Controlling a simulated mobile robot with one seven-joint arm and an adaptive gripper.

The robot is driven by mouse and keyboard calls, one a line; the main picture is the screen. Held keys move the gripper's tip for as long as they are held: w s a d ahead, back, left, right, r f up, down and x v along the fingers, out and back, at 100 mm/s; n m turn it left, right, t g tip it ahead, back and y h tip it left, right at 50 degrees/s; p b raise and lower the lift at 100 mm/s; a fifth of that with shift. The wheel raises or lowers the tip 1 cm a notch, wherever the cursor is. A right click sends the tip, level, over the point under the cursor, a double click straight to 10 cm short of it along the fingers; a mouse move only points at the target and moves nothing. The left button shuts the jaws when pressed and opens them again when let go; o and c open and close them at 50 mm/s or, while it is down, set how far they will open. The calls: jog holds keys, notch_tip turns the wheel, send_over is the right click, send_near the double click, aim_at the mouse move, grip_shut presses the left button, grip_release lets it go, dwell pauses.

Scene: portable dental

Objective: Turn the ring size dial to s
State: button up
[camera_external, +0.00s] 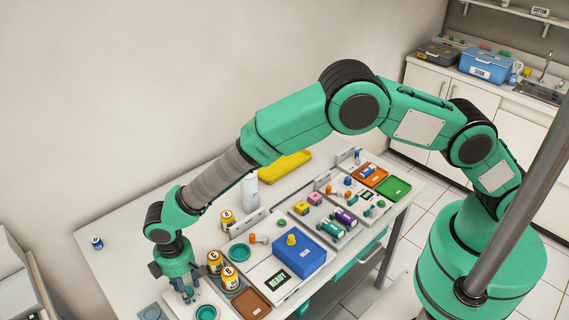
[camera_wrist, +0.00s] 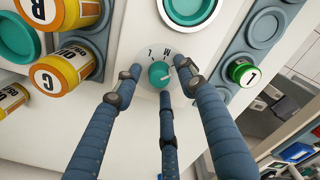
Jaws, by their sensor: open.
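The ring size dial (camera_wrist: 158,73) is a small round teal knob on a white panel (camera_wrist: 140,35) in the wrist view. A pale pointer mark on it points to the upper right, roughly towards the letter M. An L is printed to the left of the M; I see no S, and a finger may cover it. My gripper (camera_wrist: 158,82) has its blue fingers spread around the dial, open, with a third finger below it. I cannot tell whether any finger touches it. In the external view my gripper (camera_external: 186,294) is low over the panel and hides the dial.
Orange canisters (camera_wrist: 60,70) stand close on the left in the wrist view. A teal round dish (camera_wrist: 190,8) is just above the dial, and a green-capped item (camera_wrist: 242,72) is to the right. A blue box (camera_external: 300,254) stands farther right in the external view.

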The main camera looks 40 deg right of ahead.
jog(key=shift+r, duration=0.1)
notch_tip(320, 180, up, 12)
dwell(0.6)
dwell(0.5)
